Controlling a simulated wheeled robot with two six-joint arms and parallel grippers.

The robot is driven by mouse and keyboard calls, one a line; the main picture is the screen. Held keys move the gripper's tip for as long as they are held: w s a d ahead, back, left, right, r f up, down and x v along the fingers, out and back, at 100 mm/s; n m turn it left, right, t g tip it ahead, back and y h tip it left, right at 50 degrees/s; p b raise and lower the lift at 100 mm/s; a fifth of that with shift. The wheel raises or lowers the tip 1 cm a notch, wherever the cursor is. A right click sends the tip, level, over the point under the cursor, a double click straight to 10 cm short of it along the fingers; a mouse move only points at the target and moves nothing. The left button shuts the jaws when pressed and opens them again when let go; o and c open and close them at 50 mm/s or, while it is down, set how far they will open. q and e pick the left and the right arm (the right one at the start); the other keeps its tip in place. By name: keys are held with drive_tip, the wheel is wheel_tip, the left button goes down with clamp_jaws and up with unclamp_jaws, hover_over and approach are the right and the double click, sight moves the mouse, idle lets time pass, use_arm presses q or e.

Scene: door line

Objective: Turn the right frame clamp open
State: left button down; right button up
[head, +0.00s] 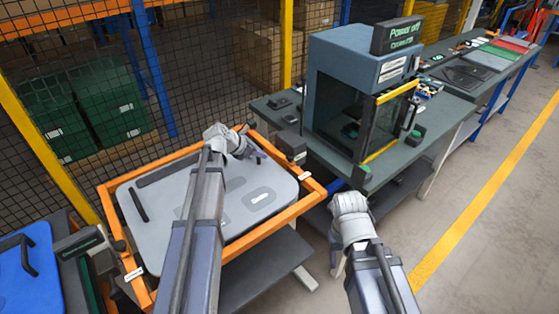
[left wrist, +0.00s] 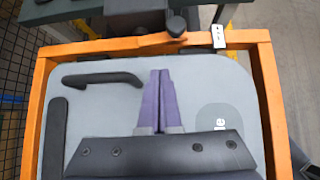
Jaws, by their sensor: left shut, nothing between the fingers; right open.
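The right frame clamp shows in the left wrist view as a dark round knob with an orange bar (left wrist: 174,28) on the far edge of the orange frame (left wrist: 262,85). In the head view this is the frame's right side (head: 312,190), where the clamp is small and hard to make out. The frame surrounds a grey door panel (head: 160,235). My left gripper (head: 260,156) is over the panel; its purple fingers (left wrist: 160,75) are shut, empty, and point toward the clamp, apart from it. My right gripper (head: 348,190) is open, right of the frame, its fingers mostly hidden.
A dark block (head: 290,146) stands just beyond the frame's right side. A blue-grey machine (head: 350,60) with a glazed door stands on the bench behind. A blue panel (head: 30,262) lies at the left. Floor is clear at the right.

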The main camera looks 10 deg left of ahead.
use_arm(q)
drive_tip(key=shift+w+a+r+n, duration=0.1)
drive_tip(key=shift+w+a+n, duration=0.2)
drive_tip(key=shift+n, duration=0.2)
drive_tip(key=b+x, duration=0.6)
drive_tip(key=x, duration=0.3)
drive_tip(key=shift+b, duration=0.4)
drive_tip(key=shift+w+d+f, duration=0.2)
drive_tip(key=shift+w+f, duration=0.15)
drive_tip(key=shift+r, duration=0.1)
